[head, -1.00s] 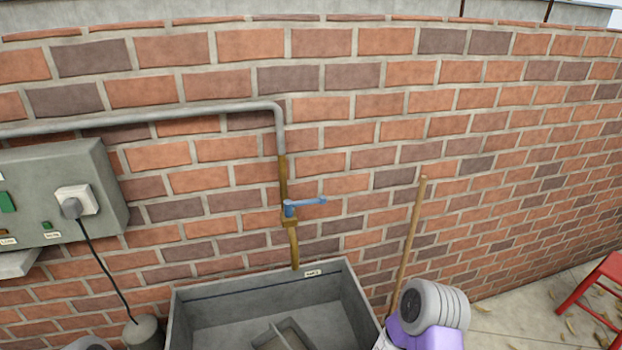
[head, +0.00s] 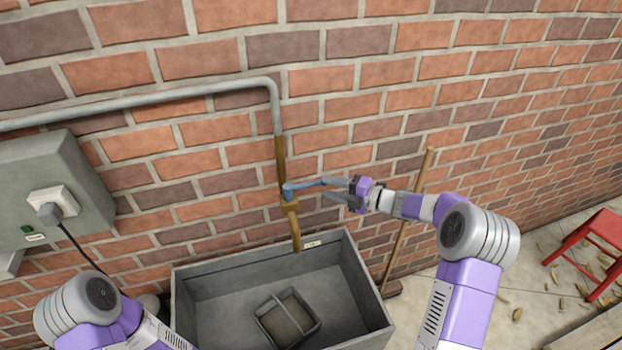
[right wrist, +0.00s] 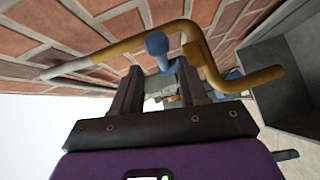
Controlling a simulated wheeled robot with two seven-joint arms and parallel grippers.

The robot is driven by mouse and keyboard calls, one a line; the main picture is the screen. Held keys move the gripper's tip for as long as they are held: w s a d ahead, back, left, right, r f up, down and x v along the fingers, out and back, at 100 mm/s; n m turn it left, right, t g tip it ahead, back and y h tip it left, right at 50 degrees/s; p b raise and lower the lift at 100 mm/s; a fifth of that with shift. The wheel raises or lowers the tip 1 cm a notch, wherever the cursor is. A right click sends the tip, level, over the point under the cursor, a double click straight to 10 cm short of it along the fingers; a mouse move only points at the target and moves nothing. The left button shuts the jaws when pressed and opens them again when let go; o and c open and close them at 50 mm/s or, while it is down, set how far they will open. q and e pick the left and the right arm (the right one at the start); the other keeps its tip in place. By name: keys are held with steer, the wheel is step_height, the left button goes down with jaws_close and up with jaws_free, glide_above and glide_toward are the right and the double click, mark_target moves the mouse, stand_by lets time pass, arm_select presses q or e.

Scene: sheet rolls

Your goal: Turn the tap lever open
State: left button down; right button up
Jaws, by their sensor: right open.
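The tap is a brass pipe with a downward spout (head: 294,228), fixed on the brick wall above a grey basin. Its blue lever (head: 303,186) points right, roughly level, in the head view. My right gripper (head: 327,190) reaches in from the right, its fingers at the free end of the lever. In the right wrist view the gripper (right wrist: 157,80) is open, and the blue lever (right wrist: 157,45) shows between and beyond its fingertips. I cannot tell whether a finger touches it. My left arm shows at the lower left, but its gripper is not in view.
The grey basin (head: 184,300) below holds a small square box (head: 286,318). A grey electrical box (head: 85,180) with a plug and cord hangs at left. A wooden broom handle (head: 408,215) leans on the wall behind my right arm. A red stool (head: 600,240) stands at right.

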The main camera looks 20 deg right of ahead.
mark_target(312, 184)
steer(key=p+x, duration=0.1)
steer(key=x, duration=0.5)
steer(key=shift+w+a+f, duration=0.1)
steer(key=shift+w+a, duration=0.05)
steer(key=shift+a, duration=0.1)
jaws_close()
